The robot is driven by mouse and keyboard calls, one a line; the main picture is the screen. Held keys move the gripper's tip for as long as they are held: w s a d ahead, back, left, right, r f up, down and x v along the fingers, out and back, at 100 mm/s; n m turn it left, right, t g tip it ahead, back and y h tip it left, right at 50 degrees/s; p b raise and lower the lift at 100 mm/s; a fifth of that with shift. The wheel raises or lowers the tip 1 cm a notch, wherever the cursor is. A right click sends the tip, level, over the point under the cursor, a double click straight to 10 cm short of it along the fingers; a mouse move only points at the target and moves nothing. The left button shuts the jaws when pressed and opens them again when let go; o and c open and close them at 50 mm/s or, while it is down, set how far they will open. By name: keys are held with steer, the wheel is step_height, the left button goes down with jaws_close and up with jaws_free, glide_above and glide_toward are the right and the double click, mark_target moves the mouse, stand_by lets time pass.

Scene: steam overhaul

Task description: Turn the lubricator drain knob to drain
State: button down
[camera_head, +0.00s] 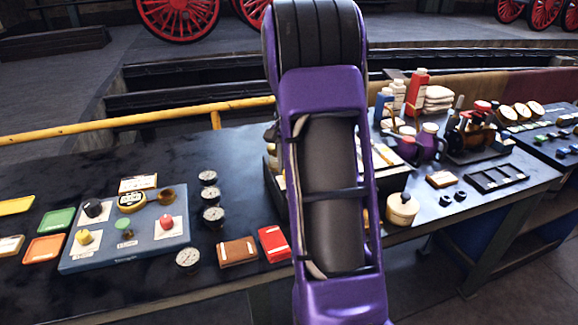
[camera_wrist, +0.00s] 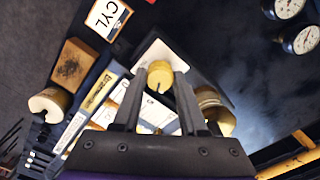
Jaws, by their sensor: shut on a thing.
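A round yellow-cream knob (camera_wrist: 160,74) shows between the fingertips in the wrist view. It stands in front of a white plate (camera_wrist: 152,50) and bears a small dark mark on its lower edge. I take it for the lubricator drain knob, though no label beside it is readable. My gripper (camera_wrist: 161,82) is shut on the knob, one finger on each side. In the head view my purple arm covers the middle of the bench and hides both knob and fingertips. How far the knob is turned cannot be told.
A brass-coloured cylinder (camera_wrist: 222,117) stands close beside the right finger. In the head view, a blue-grey panel (camera_head: 75,262) is left; bottles (camera_head: 416,92) and a cream pot (camera_head: 402,209) are right.

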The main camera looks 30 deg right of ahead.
steer(key=m, duration=0.5)
steer(key=shift+m, duration=0.4)
stand_by(0.3)
steer(key=shift+c, duration=2.2)
jaws_free()
step_height(320, 180, up, 17)
steer(key=shift+r, duration=0.2)
